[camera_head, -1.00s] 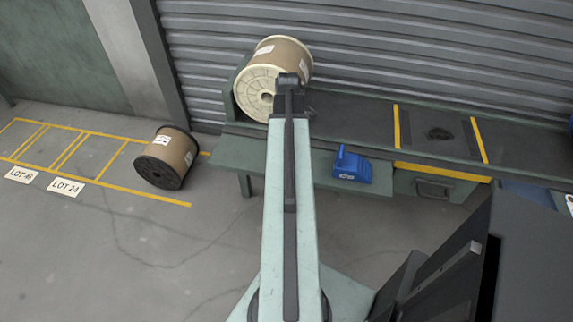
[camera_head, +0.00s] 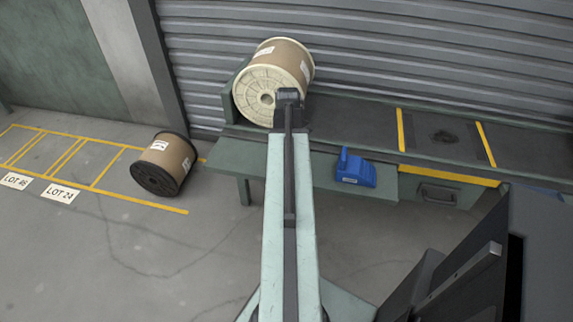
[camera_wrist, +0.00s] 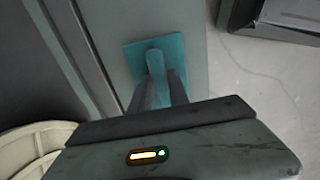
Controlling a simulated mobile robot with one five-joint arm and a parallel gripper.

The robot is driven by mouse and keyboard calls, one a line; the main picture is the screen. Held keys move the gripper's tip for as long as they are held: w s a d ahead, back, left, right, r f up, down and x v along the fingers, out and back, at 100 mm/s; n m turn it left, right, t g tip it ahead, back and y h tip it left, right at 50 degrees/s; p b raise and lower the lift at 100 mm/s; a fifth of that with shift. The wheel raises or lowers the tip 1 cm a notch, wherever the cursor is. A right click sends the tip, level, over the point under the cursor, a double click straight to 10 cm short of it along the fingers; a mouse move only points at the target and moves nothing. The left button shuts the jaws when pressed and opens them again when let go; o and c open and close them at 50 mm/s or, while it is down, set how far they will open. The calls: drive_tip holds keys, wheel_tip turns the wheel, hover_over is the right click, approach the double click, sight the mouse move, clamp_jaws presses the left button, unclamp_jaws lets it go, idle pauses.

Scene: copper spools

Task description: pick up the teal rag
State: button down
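The teal rag (camera_wrist: 134,56) is a flat square with a raised ridge in its middle, on the green-grey bench surface in the wrist view. My gripper (camera_wrist: 163,82) is over it, its two dark fingers pointing at the rag on either side of the ridge. The fingers stand apart with teal showing between them; I cannot tell whether they touch the ridge. In the head view my gripper (camera_head: 290,112) is seen end-on at the bench, in front of the large spool, and the rag is hidden behind my arm.
A large pale-flanged copper spool (camera_head: 282,62) lies on the bench (camera_head: 340,115) close behind my gripper. A blue object (camera_head: 355,170) sits on the lower ledge to the right. A dark-flanged spool (camera_head: 165,163) is on the floor at left. Open floor lies in front.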

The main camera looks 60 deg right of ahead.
wheel_tip(320, 180, up, 10)
drive_tip(key=p, duration=1)
